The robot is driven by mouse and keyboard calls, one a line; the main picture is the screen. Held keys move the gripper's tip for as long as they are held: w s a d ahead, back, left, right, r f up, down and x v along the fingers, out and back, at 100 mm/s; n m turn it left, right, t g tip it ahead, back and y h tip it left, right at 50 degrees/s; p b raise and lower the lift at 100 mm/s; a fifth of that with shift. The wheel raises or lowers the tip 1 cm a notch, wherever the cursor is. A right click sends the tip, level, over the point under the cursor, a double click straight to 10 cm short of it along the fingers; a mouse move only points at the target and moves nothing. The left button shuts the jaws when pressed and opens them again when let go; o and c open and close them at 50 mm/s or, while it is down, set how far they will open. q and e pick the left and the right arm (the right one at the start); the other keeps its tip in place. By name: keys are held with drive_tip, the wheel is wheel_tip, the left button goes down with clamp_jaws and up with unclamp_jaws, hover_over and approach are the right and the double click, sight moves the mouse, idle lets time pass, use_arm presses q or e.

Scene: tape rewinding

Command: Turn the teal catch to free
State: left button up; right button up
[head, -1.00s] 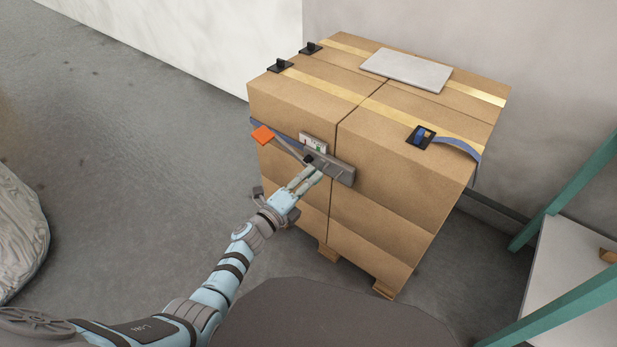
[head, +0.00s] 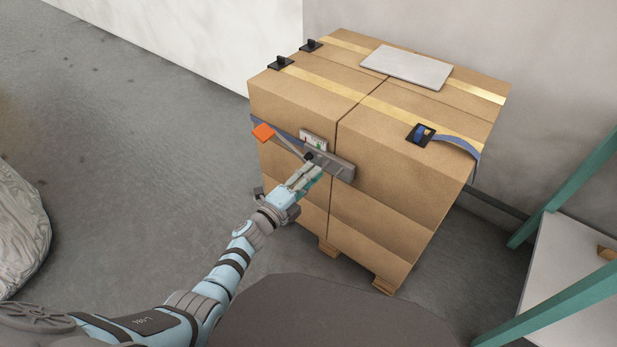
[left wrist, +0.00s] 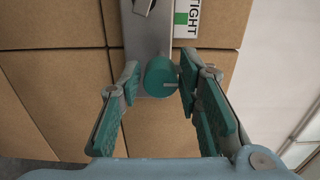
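The teal catch (left wrist: 160,77) is a round knob with a pale line on its face, at the lower end of the grey ratchet bar (left wrist: 150,35) in the left wrist view. My left gripper (left wrist: 158,80) is open, with its teal-padded fingers on either side of the catch. The right finger is very close to it; I cannot tell if they touch. A small gap shows on the left. In the head view my left gripper (head: 312,170) is at the bar (head: 340,168) on the boxes' front and hides the catch. My right gripper is not in view.
A lever with an orange end (head: 263,132) sticks out left of the bar. A white label (left wrist: 187,22) reading "TIGHT" with a green patch sits beside the bar. Strapped cardboard boxes (head: 390,190) stand on a pallet, with a grey board (head: 407,67) on top. A teal-framed table (head: 575,255) stands right.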

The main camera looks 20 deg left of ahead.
use_arm(q)
drive_tip(key=shift+o, duration=0.7)
drive_tip(key=v, duration=1.2)
